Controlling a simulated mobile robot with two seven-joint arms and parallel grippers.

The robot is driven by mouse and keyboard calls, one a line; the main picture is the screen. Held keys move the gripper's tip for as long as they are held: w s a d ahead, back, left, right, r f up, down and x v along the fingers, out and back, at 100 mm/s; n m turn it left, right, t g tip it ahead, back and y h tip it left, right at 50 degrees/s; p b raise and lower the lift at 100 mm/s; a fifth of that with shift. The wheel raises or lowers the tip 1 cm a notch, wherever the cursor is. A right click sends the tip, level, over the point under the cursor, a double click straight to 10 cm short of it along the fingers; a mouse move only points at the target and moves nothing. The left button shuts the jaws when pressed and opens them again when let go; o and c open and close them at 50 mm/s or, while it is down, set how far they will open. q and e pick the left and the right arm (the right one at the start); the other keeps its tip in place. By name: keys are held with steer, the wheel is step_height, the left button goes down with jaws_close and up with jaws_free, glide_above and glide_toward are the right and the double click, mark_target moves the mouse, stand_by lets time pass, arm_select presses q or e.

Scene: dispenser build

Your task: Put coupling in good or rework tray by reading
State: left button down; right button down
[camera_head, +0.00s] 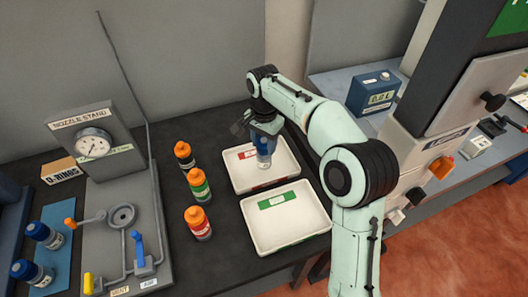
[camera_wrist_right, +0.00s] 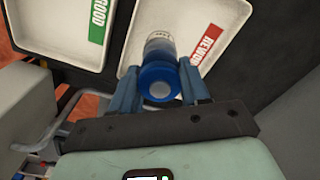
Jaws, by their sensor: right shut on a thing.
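My right gripper (camera_head: 265,131) is shut on the coupling (camera_head: 264,148), a blue-topped piece with a clear or pale lower part. It holds the piece over the rework tray (camera_head: 241,180), a white tray with a red label. In the right wrist view the coupling (camera_wrist_right: 158,76) is between the two blue fingers (camera_wrist_right: 160,90), with the rework tray (camera_wrist_right: 212,14) behind it. I cannot tell whether the coupling touches the tray floor. The good tray (camera_head: 291,222), white with a green label, is in front and empty. My left gripper is out of view.
Three orange-capped bottles, black (camera_head: 184,156), green (camera_head: 198,187) and red (camera_head: 198,224), stand left of the trays. A nozzle stand with a gauge (camera_head: 93,144) is further left. Blue-capped containers (camera_head: 43,236) sit on a blue mat. A blue readout box (camera_head: 374,93) stands back right.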

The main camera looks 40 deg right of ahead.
mark_target(264, 152)
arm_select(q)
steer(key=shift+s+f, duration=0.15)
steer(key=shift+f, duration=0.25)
arm_select(e)
steer(key=shift+f, duration=1.85)
arm_select(q)
steer(key=shift+b, duration=0.3)
arm_select(e)
steer(key=shift+f, duration=0.15)
steer(key=c, duration=0.5)
jaws_free()
steer(key=shift+c, duration=0.2)
step_height(264, 152, up, 12)
steer(key=p, duration=0.2)
steer(key=shift+p, duration=0.4)
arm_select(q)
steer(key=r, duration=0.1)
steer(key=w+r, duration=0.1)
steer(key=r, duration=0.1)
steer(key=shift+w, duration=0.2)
